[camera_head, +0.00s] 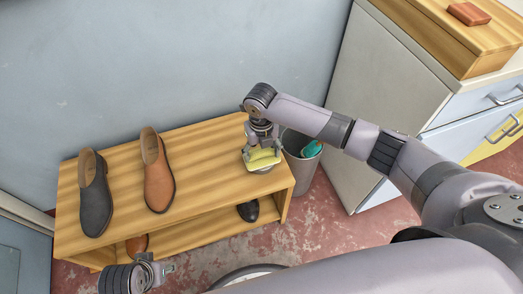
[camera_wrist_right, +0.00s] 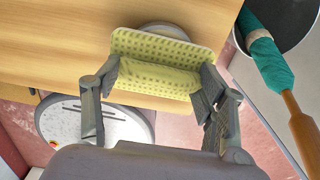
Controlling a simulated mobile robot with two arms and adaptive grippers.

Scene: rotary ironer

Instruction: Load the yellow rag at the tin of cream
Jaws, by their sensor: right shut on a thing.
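The yellow rag (camera_head: 264,157) is held in my right gripper (camera_head: 262,147) over the right end of the wooden shoe bench. In the right wrist view the dotted yellow rag (camera_wrist_right: 160,82) spans between the two fingers of my right gripper (camera_wrist_right: 155,76). A round grey tin (camera_head: 262,170) shows under the rag; its rim also shows beyond the rag in the right wrist view (camera_wrist_right: 166,29). The rag hides most of the tin, and I cannot tell whether they touch. My left gripper (camera_head: 152,271) is low in front of the bench, apart from everything; its opening is unclear.
A dark grey shoe (camera_head: 95,196) and a brown shoe (camera_head: 157,174) stand on the bench (camera_head: 207,170). A black shoe (camera_head: 248,210) is on the lower shelf. A grey bin (camera_head: 300,165) with a teal-wrapped thing (camera_wrist_right: 266,62) stands right of the bench, beside a cabinet (camera_head: 385,90).

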